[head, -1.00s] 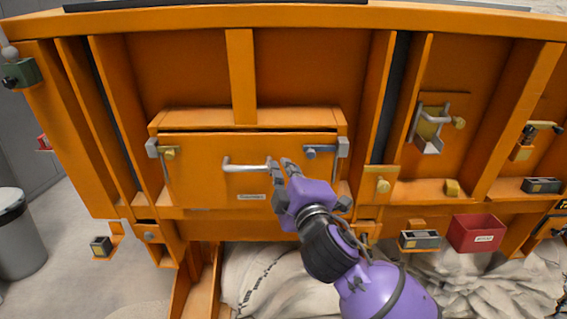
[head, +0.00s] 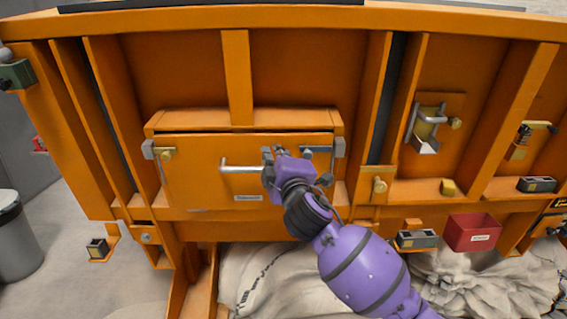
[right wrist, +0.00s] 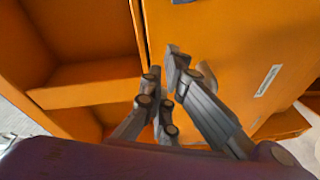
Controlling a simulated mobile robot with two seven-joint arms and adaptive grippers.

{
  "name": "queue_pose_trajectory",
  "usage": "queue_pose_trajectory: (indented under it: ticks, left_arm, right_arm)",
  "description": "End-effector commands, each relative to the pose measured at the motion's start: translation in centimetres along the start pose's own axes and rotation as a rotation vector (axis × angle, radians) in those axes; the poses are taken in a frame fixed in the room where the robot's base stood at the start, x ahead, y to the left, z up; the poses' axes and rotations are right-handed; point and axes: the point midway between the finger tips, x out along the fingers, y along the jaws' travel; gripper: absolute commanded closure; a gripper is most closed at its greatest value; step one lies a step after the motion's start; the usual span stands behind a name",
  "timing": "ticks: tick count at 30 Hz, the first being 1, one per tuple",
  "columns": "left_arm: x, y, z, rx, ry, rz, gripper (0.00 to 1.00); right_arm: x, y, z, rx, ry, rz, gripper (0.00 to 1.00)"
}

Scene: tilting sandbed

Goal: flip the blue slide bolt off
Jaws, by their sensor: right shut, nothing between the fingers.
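The blue slide bolt (head: 314,152) sits at the upper right of the orange hatch panel (head: 205,190) in the head view, beside a grey bracket at the panel's edge. My purple right gripper (head: 270,154) is shut and empty, with its fingertips just left of the bolt and close to the right end of the silver handle (head: 238,169). I cannot tell whether the fingers touch the panel. In the right wrist view, the closed grey fingers (right wrist: 172,62) point along the orange panel. A dark blue-grey piece (right wrist: 185,1) is cut off at the top edge, perhaps the bolt. My left gripper is not in view.
A brass latch (head: 166,155) is at the panel's upper left. An upright orange rib (head: 238,85) rises above the panel. Sacks (head: 265,275) lie below.

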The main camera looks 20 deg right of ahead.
Motion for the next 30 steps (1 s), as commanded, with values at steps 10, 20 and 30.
queue_pose_trajectory:
  ticks: [10,20,30]
  left_arm:
    - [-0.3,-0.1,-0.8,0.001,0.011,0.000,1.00]
    - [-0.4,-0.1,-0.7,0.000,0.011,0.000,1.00]
    - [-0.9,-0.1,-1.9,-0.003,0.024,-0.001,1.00]
  right_arm:
    - [0.3,0.1,3.4,-0.001,-0.001,0.001,1.00]
    - [0.1,0.0,3.8,0.000,0.000,0.000,1.00]
    - [-0.4,1.0,6.4,-0.002,-0.004,0.000,1.00]
